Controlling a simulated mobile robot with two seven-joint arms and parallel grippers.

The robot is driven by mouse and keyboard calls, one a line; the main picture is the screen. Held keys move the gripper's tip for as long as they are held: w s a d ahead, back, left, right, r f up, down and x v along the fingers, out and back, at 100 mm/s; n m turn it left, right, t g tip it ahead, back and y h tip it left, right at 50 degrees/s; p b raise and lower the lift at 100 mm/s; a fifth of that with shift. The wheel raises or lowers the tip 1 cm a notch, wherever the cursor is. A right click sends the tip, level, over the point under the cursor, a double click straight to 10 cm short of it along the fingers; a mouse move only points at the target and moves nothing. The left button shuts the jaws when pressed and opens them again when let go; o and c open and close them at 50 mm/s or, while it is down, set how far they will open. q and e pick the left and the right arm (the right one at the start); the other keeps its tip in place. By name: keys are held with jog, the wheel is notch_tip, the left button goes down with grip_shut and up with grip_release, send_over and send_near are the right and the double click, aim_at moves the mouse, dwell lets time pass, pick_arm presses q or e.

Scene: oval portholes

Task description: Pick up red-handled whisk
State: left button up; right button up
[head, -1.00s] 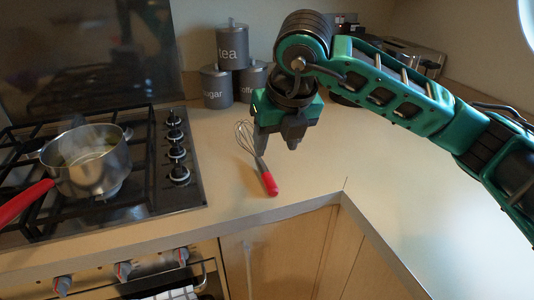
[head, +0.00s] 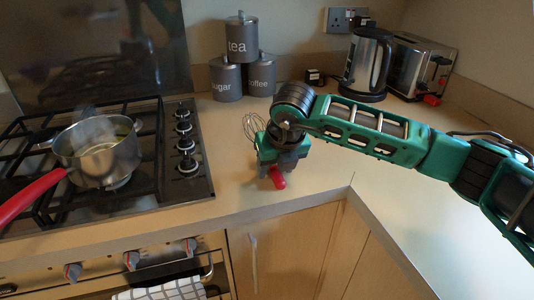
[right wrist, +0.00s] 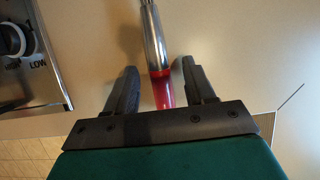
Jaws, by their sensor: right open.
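The red-handled whisk (head: 278,179) lies on the countertop to the right of the stove. In the head view its wire loops (head: 252,124) show behind my right gripper (head: 277,172), and part of its red handle shows in front. The gripper hides its middle. In the right wrist view the metal shaft and red handle (right wrist: 161,89) run between the two open fingers of my right gripper (right wrist: 158,85), with a gap on each side. The fingers appear apart from the handle. My left gripper is out of view.
A pot (head: 98,158) with a red handle sits on the gas stove (head: 150,190) at left. Grey canisters (head: 226,80) stand at the back. A kettle (head: 366,65) and a toaster (head: 415,68) stand back right. The counter's front edge is close to the whisk.

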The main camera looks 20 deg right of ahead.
jog(key=shift+c, duration=0.4)
grip_shut()
jog(key=shift+r, duration=0.15)
notch_tip(320, 180, up, 20)
dwell(0.6)
